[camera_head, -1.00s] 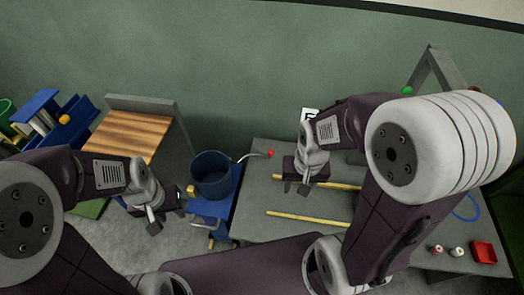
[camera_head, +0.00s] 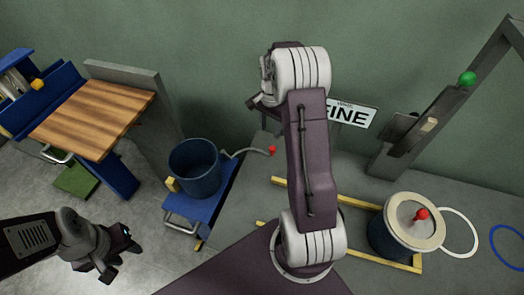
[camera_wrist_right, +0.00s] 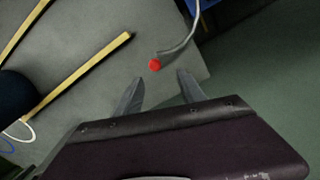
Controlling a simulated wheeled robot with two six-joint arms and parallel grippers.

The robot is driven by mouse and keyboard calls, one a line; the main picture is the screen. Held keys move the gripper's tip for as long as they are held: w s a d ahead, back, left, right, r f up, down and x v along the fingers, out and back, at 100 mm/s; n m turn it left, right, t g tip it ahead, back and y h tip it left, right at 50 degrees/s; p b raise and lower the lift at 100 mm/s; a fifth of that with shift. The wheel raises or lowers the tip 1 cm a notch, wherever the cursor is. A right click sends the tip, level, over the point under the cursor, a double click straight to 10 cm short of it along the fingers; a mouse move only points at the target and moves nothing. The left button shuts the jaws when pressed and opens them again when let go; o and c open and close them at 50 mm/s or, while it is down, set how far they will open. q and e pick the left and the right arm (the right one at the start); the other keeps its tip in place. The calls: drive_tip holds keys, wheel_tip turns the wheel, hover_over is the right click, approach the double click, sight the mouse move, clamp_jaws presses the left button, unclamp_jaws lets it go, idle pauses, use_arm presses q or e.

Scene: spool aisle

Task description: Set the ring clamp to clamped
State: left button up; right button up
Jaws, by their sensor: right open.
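I cannot tell for sure which part is the ring clamp. A curved grey lever with a red ball (camera_head: 272,150) on its end reaches right from the blue bucket (camera_head: 196,168) and its stand. In the right wrist view the red ball (camera_wrist_right: 155,65) lies just ahead of my open right gripper (camera_wrist_right: 157,85), roughly in line with the gap between the fingers. Contact is not visible. In the head view my right gripper (camera_head: 260,100) is partly hidden by its own arm. My left gripper (camera_head: 118,262) hangs empty at lower left; its jaw gap is unclear.
A dark drum (camera_head: 384,236) with a pale lid and red knob stands on the grey table by yellow rails (camera_head: 350,203). A white ring (camera_head: 460,233) and a blue ring (camera_head: 508,246) lie right of it. A wooden-topped bench (camera_head: 92,118) stands left.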

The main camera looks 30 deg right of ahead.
sight(272, 148)
drive_tip(key=shift+s+d+f, duration=0.35)
drive_tip(key=shift+s+f, duration=0.05)
drive_tip(key=shift+f, duration=0.3)
drive_tip(key=shift+s+r, duration=0.1)
wheel_tip(272, 148, down, 9)
drive_tip(key=b, duration=0.3)
use_arm(q)
wheel_tip(272, 148, down, 4)
drive_tip(key=shift+r, duration=0.1)
use_arm(e)
clamp_jaws()
idle(0.5)
